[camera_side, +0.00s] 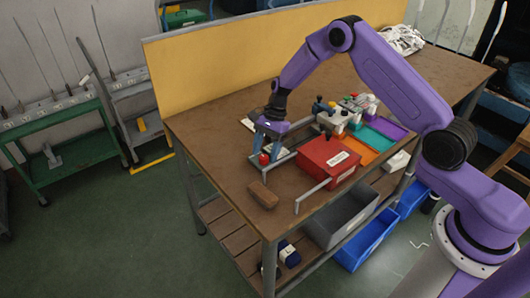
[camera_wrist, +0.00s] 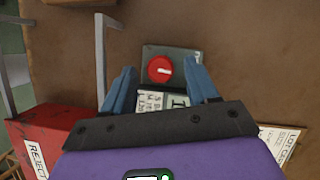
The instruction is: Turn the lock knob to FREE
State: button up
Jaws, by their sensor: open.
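The lock knob (camera_wrist: 160,69) is a round red knob with a white pointer mark on a grey plate (camera_wrist: 185,54). In the wrist view the mark points to the right. White labels (camera_wrist: 150,100) with small print sit just below the knob; I cannot read FREE on them. In the side view the knob (camera_side: 264,158) shows low between the blue fingers. My gripper (camera_wrist: 162,66) is open, with one finger left of the knob and one right of it. Gaps show between the fingers and the knob, and I cannot tell their height over it.
A red REJECT box (camera_side: 328,160) stands right of my gripper. Thin metal rails (camera_side: 313,193) stand near it, one (camera_wrist: 101,60) close to the left finger. A brown block (camera_side: 263,195) lies at the front. Coloured trays (camera_side: 358,148) and a small device (camera_side: 332,119) are farther back.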

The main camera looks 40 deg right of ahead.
jog(key=shift+a+f, duration=0.2)
jog(key=shift+f, duration=0.2)
jog(key=c, duration=1)
jog(key=shift+c, duration=0.2)
jog(key=shift+w+n+g+h, duration=0.15)
jog(key=shift+n+g, duration=0.35)
jog(key=shift+n, duration=0.95)
jog(key=shift+s+n+g+h, duration=0.1)
jog(key=shift+n+g+h, duration=0.3)
jog(key=shift+n, duration=1.05)
